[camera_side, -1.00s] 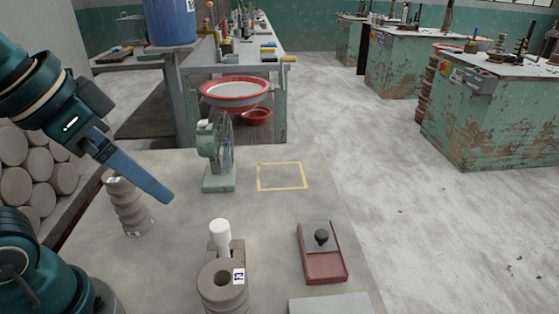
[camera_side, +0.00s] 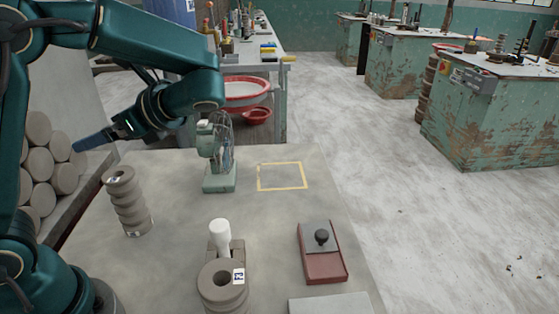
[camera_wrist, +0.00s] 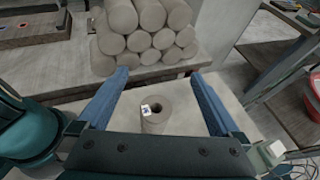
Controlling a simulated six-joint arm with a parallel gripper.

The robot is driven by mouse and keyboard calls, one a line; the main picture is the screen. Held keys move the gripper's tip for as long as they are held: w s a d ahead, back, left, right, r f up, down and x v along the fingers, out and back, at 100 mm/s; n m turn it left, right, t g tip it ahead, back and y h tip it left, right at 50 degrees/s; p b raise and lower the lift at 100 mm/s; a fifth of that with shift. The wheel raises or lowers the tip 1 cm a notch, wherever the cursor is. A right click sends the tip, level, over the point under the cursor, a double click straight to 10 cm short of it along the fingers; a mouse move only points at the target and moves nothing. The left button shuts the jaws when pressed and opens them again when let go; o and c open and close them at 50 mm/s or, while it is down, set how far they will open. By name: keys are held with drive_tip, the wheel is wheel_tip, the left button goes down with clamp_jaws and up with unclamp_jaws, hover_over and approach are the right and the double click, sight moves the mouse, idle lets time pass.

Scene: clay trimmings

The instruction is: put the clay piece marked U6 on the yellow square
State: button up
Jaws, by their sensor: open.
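A grey ridged clay piece (camera_side: 131,208) with a hole in its top and small white labels stands upright at the table's left side. In the wrist view a clay piece with a hole and a white label (camera_wrist: 145,110) shows below and between the fingers; the mark is too small to read surely. Another clay ring piece (camera_side: 210,296) with a white label stands at the front; its mark does not look like U6. The yellow square (camera_side: 304,176) is an empty outline. My gripper (camera_side: 80,147) is open and empty, pointing left; its spread fingers show in the wrist view (camera_wrist: 162,72).
A small green fan (camera_side: 219,183) stands between the ridged piece and the square. A white-handled tool (camera_side: 221,236) stands behind the front clay piece. A red box with a black knob (camera_side: 324,266) lies at right. Stacked clay cylinders (camera_side: 43,165) lie beyond the table's left edge.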

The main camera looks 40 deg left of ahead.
sight(137, 196)
wheel_tip(137, 196, down, 14)
drive_tip(key=shift+w+a, duration=0.15)
drive_tip(key=shift+a+f, duration=0.1)
drive_tip(key=shift+f, duration=0.15)
drive_tip(key=shift+y, duration=0.3)
drive_tip(key=shift+x, duration=2.45)
drive_tip(key=shift+c, duration=0.3)
clamp_jaws()
